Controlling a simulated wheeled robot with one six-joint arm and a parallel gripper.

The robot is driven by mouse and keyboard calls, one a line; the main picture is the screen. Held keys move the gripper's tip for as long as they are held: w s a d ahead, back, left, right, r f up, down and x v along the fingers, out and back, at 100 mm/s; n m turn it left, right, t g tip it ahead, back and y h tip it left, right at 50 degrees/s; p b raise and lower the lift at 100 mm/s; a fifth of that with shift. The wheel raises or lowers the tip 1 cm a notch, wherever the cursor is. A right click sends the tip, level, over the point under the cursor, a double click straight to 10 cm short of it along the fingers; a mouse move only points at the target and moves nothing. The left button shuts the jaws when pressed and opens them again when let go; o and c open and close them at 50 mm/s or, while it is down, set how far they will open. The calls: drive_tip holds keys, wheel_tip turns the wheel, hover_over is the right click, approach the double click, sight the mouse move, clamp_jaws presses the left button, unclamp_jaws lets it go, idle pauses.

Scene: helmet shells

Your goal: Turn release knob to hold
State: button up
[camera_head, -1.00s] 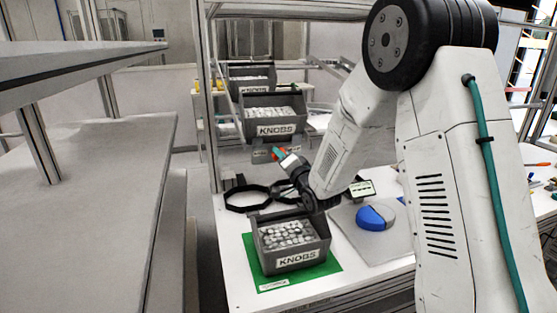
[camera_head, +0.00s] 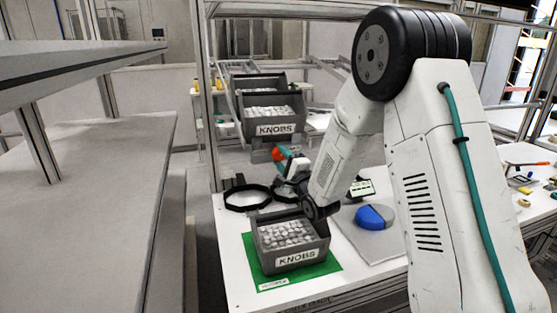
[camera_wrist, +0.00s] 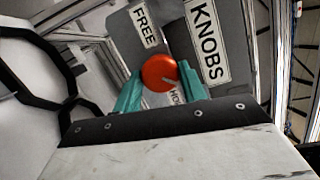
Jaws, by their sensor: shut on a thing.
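The release knob (camera_wrist: 159,72) is a round orange-red knob with a thin pale pointer line, in the wrist view between the teal fingers of my gripper (camera_wrist: 160,84). The fingers are closed on its two sides. A FREE label (camera_wrist: 144,26) sits above the knob in that view. A second label (camera_wrist: 177,97), mostly hidden behind the knob and fingers, shows only a few letters. The pointer runs toward the lower right of the knob, near the right finger. In the head view the knob (camera_head: 279,154) is small, in front of my gripper (camera_head: 284,154), below the rear bins.
A grey KNOBS bin (camera_head: 318,242) full of pale pieces stands on a green mat (camera_head: 332,265). Two more bins (camera_head: 272,130) hang behind. A black ring (camera_head: 247,197) and a blue and grey round piece (camera_head: 371,217) lie on the white table (camera_head: 238,294).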

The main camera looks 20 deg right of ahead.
drive_tip(key=shift+d, duration=0.1)
idle(0.5)
drive_tip(key=o, duration=1)
drive_tip(key=shift+c, duration=0.2)
drive_tip(key=shift+s, duration=0.1)
